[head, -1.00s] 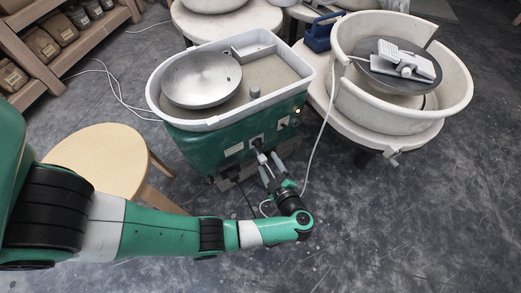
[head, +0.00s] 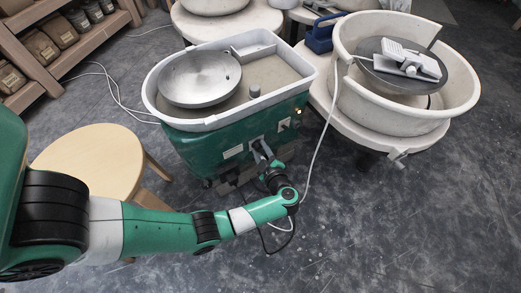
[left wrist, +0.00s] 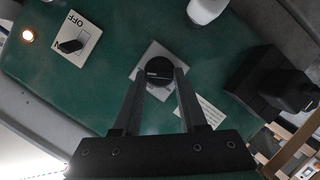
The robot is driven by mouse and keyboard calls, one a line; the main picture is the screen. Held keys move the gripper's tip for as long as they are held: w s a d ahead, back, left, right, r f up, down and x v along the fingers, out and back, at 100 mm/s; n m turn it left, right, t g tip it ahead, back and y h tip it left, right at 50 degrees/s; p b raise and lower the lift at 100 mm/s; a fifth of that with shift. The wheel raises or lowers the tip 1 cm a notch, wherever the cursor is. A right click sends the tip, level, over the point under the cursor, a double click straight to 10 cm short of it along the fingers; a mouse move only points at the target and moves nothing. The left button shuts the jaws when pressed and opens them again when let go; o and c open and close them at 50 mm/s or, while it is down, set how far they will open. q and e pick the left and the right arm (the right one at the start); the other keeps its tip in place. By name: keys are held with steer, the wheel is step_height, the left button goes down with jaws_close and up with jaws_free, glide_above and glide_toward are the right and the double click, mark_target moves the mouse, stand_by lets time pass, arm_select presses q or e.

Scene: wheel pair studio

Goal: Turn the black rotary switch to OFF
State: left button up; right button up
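In the left wrist view a round black knob (left wrist: 158,71) with a pale mark sits on a light square plate on the green housing (left wrist: 105,95). Beside it, a light plate printed OFF (left wrist: 76,37) carries a small black switch (left wrist: 70,46), which partly covers a second label. My left gripper (left wrist: 160,75) has its fingers apart, one on each side of the round knob; I cannot tell whether they touch it. In the head view the left gripper (head: 263,153) is at the front of the green wheel housing (head: 205,150), largely hiding the knob. My right gripper is out of view.
A grey wheel head (head: 200,78) sits in the white basin (head: 160,112) above. A lit lamp (left wrist: 28,35) is near the OFF plate. A white cord (head: 320,150) hangs right of my arm. A wooden stool (head: 88,155) stands left; the floor at right is clear.

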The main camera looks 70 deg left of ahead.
arm_select(q)
jaws_close()
